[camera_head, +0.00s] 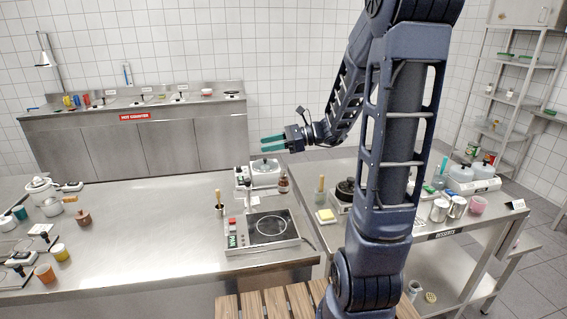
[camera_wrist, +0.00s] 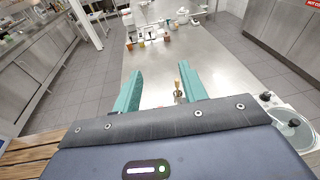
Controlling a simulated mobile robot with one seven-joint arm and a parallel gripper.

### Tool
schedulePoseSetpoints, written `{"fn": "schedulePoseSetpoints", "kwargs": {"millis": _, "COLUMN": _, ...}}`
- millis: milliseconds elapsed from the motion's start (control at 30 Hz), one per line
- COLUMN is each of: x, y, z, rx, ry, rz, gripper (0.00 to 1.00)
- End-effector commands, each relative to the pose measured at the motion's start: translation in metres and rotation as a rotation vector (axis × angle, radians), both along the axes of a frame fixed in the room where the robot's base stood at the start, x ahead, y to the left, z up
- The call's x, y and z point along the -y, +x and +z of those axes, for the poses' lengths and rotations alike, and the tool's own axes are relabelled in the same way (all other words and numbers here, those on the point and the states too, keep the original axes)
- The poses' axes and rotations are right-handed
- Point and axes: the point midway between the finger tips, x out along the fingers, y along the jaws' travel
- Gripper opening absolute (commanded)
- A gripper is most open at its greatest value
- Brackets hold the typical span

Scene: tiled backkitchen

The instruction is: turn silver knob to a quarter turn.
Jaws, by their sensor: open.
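I cannot clearly make out a silver knob in either view. A silver hot plate (camera_head: 268,229) with a round ring on top stands on the steel counter in the head view. Red and green controls (camera_head: 232,232) show at its left side, too small to read. My gripper (camera_head: 270,143) has two teal fingers, apart and empty, in the air above a white burner with a lidded pot (camera_head: 264,172). In the wrist view the open fingers (camera_wrist: 158,75) point out over a steel counter, and a glass-lidded pot (camera_wrist: 293,130) shows at the right edge.
A brown bottle (camera_head: 283,184) and a utensil holder (camera_head: 219,208) stand near the hot plate. Cups and pots (camera_head: 45,273) crowd the counter's left end. A side table (camera_head: 415,240) holds pots and canisters. The counter's middle (camera_head: 140,235) is clear.

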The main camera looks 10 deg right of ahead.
Motion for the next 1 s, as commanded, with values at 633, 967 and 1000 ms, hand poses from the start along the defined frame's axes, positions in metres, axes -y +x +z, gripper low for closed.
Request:
{"fn": "schedulePoseSetpoints", "kwargs": {"millis": 633, "x": 0.004, "y": -0.186, "z": -0.139, "rx": 0.103, "ry": -0.419, "rz": 1.391, "gripper": 0.43}}
{"fn": "schedulePoseSetpoints", "kwargs": {"millis": 967, "x": 0.067, "y": -0.191, "z": -0.160, "rx": 0.132, "ry": -0.471, "rz": 2.152, "gripper": 0.43}}
{"fn": "schedulePoseSetpoints", "kwargs": {"millis": 1000, "x": 0.073, "y": -0.186, "z": -0.161, "rx": 0.132, "ry": -0.470, "rz": 2.246, "gripper": 0.43}}
